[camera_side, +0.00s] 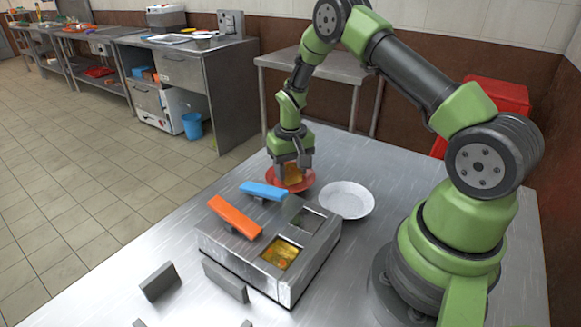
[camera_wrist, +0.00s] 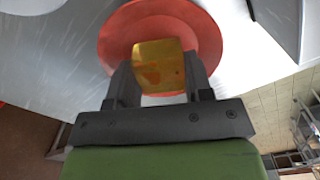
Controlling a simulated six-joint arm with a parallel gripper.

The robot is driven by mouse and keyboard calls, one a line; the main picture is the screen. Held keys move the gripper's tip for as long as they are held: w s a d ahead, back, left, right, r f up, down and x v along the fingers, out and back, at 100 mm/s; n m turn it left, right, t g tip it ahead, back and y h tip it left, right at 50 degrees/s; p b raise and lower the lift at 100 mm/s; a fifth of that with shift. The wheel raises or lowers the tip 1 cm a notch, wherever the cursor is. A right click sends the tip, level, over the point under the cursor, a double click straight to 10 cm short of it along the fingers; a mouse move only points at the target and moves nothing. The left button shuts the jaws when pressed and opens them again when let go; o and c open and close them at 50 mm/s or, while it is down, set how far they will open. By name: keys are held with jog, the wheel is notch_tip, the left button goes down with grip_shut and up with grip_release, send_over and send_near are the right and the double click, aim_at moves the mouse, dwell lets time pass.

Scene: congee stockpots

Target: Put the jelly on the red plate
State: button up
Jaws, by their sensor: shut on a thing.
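The jelly (camera_side: 292,174) is an amber, see-through block with orange bits inside. My gripper (camera_side: 293,168) is shut on it, with one finger on each side. In the wrist view the jelly (camera_wrist: 158,68) sits between the fingers of my gripper (camera_wrist: 160,82), in front of the red plate (camera_wrist: 118,30). In the side view the red plate (camera_side: 273,184) is round and shallow, and the jelly is over its middle. I cannot tell whether the jelly touches the plate. My gripper hides part of the plate's far side.
A white plate (camera_side: 347,199) stands right of the red plate. A metal box (camera_side: 300,279) with two openings is nearer; one opening holds another amber block (camera_side: 282,254). Grey blocks (camera_side: 157,281) stand at the front left.

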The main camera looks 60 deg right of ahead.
jog(key=shift+f, duration=0.2)
jog(key=o, duration=1)
jog(key=c, duration=0.3)
jog(key=shift+r, duration=2.45)
jog(key=shift+r, duration=0.15)
notch_tip(320, 180, up, 7)
